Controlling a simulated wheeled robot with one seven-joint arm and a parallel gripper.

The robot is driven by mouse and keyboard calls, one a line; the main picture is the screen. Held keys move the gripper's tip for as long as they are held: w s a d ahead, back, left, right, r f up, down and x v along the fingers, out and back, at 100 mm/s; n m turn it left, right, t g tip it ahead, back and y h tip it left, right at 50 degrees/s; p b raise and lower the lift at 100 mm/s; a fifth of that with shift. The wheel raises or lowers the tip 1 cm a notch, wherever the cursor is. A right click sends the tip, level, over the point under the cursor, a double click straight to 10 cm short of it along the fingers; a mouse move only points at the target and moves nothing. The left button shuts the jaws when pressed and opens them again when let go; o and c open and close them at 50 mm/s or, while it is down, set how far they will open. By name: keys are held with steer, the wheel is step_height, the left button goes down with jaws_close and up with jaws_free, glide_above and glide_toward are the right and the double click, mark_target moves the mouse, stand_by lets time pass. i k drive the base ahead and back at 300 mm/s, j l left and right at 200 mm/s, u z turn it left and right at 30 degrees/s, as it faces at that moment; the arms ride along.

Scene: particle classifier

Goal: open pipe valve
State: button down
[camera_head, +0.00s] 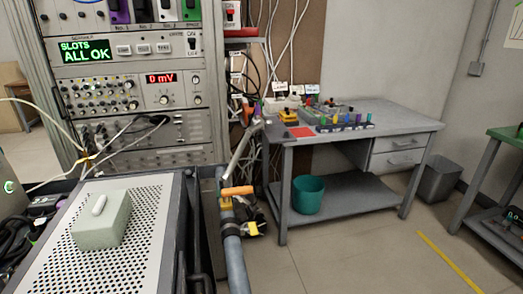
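A grey pipe (235,262) rises from the bottom edge, right of the perforated metal top. Near its upper end is a valve with an orange handle (237,191). The handle lies roughly level, crossing the pipe and pointing right. A dark fitting with some yellow (250,215) sits beside the pipe just below the handle; its details are too small to tell. A pale slanted bar (242,145) runs from above the handle up to the right. I cannot make out my gripper anywhere in this view.
A perforated metal top (60,243) carrying a pale box (102,220) fills the lower left. An instrument rack (140,95) stands behind it. A grey desk (405,117) with a teal bin (308,194) on its lower shelf is at centre right. Floor (350,252) in front is clear.

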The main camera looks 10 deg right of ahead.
mark_target(226, 194)
steer(key=i+l, duration=0.25)
steer(key=l, duration=0.15)
steer(key=i+l+u, duration=0.1)
steer(key=i+l, duration=0.45)
steer(key=l, duration=0.2)
steer(key=i+l+u, duration=0.1)
steer(key=i+l, duration=0.15)
steer(key=l, duration=0.15)
steer(key=i+l, duration=0.25)
steer(key=l, duration=0.2)
